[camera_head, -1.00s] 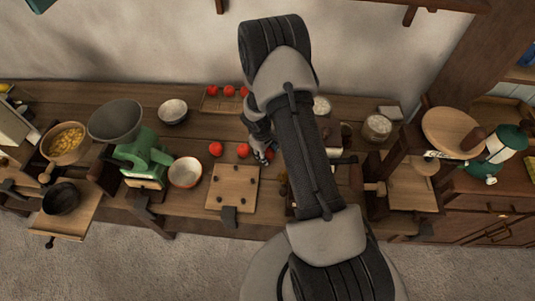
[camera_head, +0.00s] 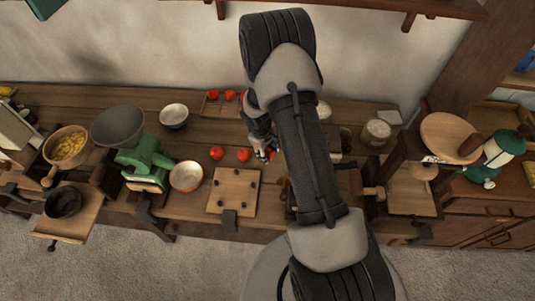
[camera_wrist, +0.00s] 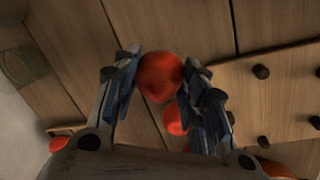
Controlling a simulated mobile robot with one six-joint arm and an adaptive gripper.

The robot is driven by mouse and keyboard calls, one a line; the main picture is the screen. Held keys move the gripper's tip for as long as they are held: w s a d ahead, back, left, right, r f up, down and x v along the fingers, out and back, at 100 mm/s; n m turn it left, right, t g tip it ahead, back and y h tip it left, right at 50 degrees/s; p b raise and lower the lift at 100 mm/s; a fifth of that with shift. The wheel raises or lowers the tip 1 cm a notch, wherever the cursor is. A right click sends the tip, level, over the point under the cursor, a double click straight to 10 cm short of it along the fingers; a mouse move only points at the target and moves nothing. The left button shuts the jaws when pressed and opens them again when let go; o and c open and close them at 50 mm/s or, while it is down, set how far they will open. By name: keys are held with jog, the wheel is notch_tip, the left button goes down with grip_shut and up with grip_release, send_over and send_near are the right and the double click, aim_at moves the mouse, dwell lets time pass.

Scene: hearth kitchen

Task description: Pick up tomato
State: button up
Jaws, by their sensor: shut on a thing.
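My gripper (camera_wrist: 161,72) is shut on a red tomato (camera_wrist: 159,80), with one blue-grey finger on each side of it. In the head view my gripper (camera_head: 263,150) points down at the worktop, and the held tomato is mostly hidden by the fingers. Whether it is clear of the wood I cannot tell. Two more tomatoes, a left one (camera_head: 217,153) and a right one (camera_head: 243,155), lie in a row just left of my gripper. One loose tomato (camera_wrist: 175,120) also shows close behind the held one in the wrist view.
A pegged wooden board (camera_head: 234,190) lies in front of the loose tomatoes. A rack (camera_head: 214,109) with several tomatoes stands behind. A small bowl (camera_head: 186,176) and a green scale (camera_head: 147,161) are to the left. My arm hides part of the worktop.

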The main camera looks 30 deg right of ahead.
aim_at(268, 153)
notch_tip(268, 153, up, 16)
jog(key=p, duration=0.3)
jog(key=shift+r, duration=0.2)
dwell(0.7)
